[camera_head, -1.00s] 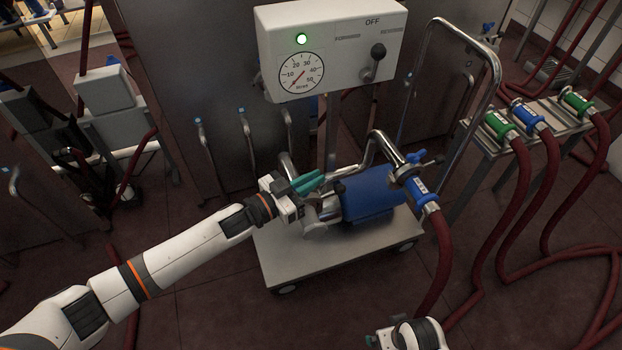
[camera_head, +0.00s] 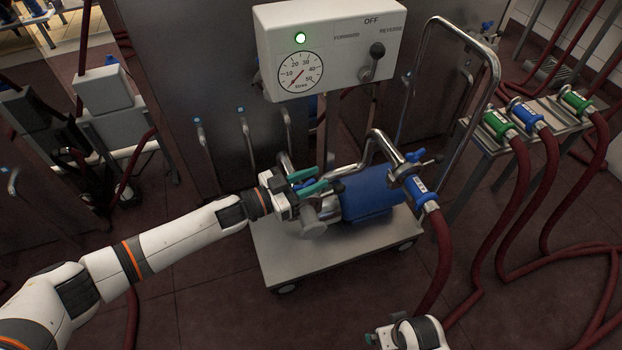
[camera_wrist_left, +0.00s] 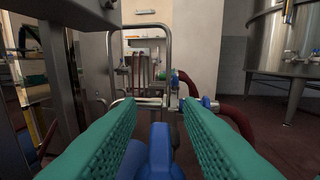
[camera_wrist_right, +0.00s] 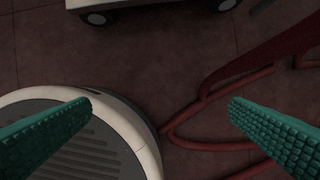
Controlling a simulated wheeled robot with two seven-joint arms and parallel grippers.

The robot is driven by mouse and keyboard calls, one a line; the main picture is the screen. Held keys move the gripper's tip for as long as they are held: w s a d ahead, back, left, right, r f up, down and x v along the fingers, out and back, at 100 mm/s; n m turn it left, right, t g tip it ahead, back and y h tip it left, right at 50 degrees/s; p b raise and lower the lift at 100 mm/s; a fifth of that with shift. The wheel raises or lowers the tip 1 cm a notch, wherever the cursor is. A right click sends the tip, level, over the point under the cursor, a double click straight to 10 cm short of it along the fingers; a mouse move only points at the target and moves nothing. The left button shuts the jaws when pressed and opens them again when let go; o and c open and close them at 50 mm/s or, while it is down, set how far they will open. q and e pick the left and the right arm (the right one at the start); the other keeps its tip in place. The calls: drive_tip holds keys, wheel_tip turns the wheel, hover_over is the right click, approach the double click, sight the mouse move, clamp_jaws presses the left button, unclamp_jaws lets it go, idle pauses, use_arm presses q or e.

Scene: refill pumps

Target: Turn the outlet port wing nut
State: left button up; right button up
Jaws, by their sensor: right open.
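The pump (camera_head: 367,198), with a blue body and steel pipes, sits on a wheeled cart (camera_head: 318,258). A small blue wing nut (camera_wrist_left: 160,148) shows in the left wrist view, between and ahead of my left fingers. My left gripper (camera_head: 318,180) is open, with its teal fingers apart at the pump's left port; contact with the nut cannot be told. Another blue wing nut (camera_head: 415,156) is on the pump's right-hand port, where a red hose with a blue collar (camera_head: 421,193) is attached. My right gripper (camera_wrist_right: 160,115) is open and empty above the floor.
A control box (camera_head: 330,45) with a gauge and lever stands above the cart. A bent steel handle (camera_head: 490,75) rises at its right. Hoses with green and blue collars lie on a rack (camera_head: 478,133) at right. Red hoses cross the floor.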

use_arm(q)
drive_tip(key=shift+a, duration=0.1)
drive_tip(key=p+v, duration=0.1)
drive_tip(key=v, duration=1)
drive_tip(key=shift+s+a, duration=0.25)
drive_tip(key=shift+a, duration=0.1)
use_arm(e)
drive_tip(key=f, duration=0.2)
drive_tip(key=s+f, duration=0.1)
drive_tip(key=shift+s+d+f, duration=0.1)
drive_tip(key=shift+s+f, duration=0.05)
drive_tip(key=shift+f, duration=0.2)
